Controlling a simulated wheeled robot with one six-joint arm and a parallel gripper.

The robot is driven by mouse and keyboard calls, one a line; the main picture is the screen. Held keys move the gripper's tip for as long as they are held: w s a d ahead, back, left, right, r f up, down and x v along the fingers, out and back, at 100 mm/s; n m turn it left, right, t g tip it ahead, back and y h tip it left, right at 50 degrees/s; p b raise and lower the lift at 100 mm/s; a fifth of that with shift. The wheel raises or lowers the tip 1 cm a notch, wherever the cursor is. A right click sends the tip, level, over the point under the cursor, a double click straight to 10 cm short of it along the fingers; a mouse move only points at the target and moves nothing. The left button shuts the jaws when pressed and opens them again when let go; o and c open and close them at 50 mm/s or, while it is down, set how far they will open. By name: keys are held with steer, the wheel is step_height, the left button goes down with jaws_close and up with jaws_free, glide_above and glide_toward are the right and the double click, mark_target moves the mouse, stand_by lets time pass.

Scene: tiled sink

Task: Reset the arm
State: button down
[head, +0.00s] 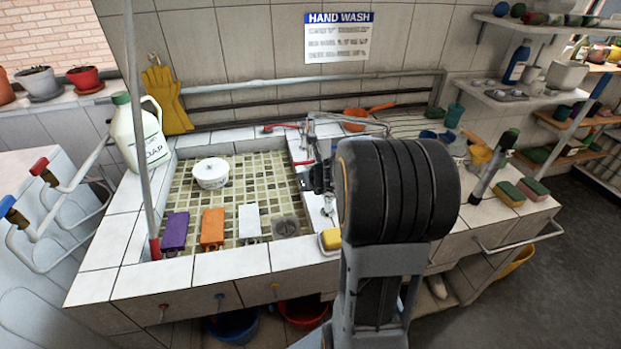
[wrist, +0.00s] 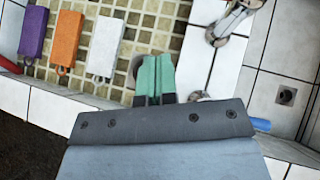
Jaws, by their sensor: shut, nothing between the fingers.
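My gripper (wrist: 154,80) shows in the wrist view as two green fingers pressed together, with nothing between them. It hangs over the sink near the round drain, beside the tiled divider. In the head view my dark arm stands in front of the counter, and the fingers themselves are hidden or too small to make out. The tiled sink (head: 184,198) holds a purple block (head: 175,231), an orange block (head: 212,228) and a white block (head: 250,221) in a row.
A soap jug (head: 138,134) stands on the left rim. A yellow sponge (head: 331,239) sits on the front rim close to my arm. A grey tap (head: 340,124) rises behind. An orange pan (head: 357,119) and several cups and sponges occupy the right counter.

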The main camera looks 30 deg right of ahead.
steer(key=s+a+r+n+g, duration=0.2)
steer(key=s+a+n, duration=0.3)
steer(key=n, duration=0.7)
steer(key=s+a+r+n+g+p, duration=0.1)
steer(key=s+a+r+n+g, duration=0.1)
steer(key=s+a+n, duration=0.4)
steer(key=s+a+r+n+g+p, duration=0.1)
steer(key=s+a+n, duration=0.4)
steer(key=n, duration=1.2)
steer(key=s+r+g, duration=0.1)
steer(key=s, duration=0.1)
steer(key=shift+s+a+r+n+g, duration=0.25)
steer(key=shift+s+a+n+g, duration=0.05)
steer(key=shift+s+a, duration=0.1)
steer(key=c, duration=1.8)
jaws_free()
